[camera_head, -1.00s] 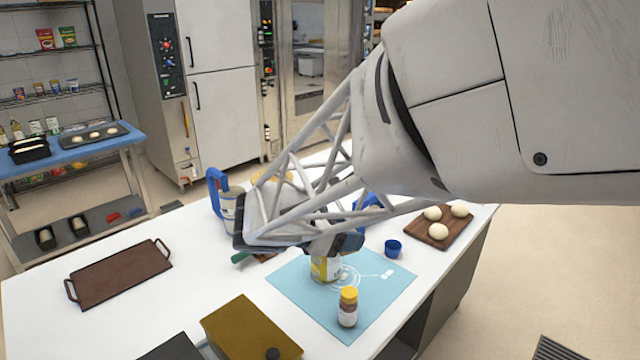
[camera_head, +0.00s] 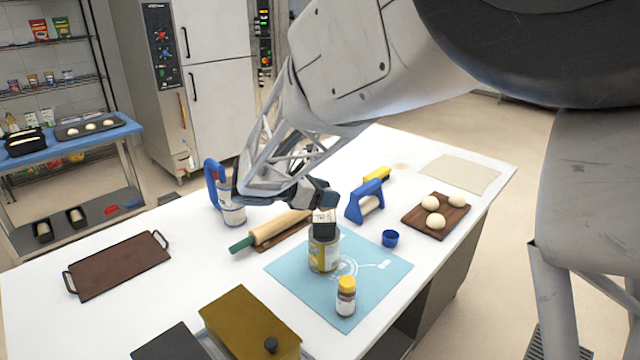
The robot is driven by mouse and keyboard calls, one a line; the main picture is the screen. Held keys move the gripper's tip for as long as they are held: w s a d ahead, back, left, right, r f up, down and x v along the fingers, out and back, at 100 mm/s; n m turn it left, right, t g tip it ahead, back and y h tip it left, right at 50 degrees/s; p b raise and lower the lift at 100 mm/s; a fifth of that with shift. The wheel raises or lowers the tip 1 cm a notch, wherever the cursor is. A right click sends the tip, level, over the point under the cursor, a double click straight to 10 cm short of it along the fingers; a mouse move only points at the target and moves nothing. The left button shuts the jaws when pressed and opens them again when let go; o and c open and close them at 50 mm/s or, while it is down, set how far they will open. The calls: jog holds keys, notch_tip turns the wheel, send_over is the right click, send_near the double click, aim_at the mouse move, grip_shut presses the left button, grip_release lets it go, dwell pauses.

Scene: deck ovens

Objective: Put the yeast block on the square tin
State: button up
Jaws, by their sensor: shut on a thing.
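My gripper (camera_head: 326,200) points down over the blue mat and is shut on a small pale block with a reddish mark, the yeast block (camera_head: 324,216). A dark part shows just below the pale face. Directly beneath is a gold tin with a yellow and white label, the square tin (camera_head: 323,254), standing upright on the mat. The block and tin overlap in this view, and I cannot tell whether they touch. The tin's top is mostly hidden.
On the blue mat (camera_head: 375,283) a yellow-capped jar (camera_head: 346,297) stands in front of the tin. A blue cup (camera_head: 390,239), a blue-handled tool (camera_head: 366,201) and a dough board (camera_head: 432,224) lie right. A rolling pin (camera_head: 270,230) lies left; a gold box (camera_head: 252,325) stands in front.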

jog(key=shift+w+a, duration=0.2)
jog(key=shift+w, duration=0.7)
jog(key=shift+f, duration=0.1)
jog(key=shift+f, duration=1.7)
jog(key=shift+f, duration=0.1)
jog(key=o, duration=0.9)
jog(key=shift+o, duration=0.2)
jog(key=v, duration=1.2)
jog(key=shift+r, duration=0.2)
jog(key=shift+d, duration=0.1)
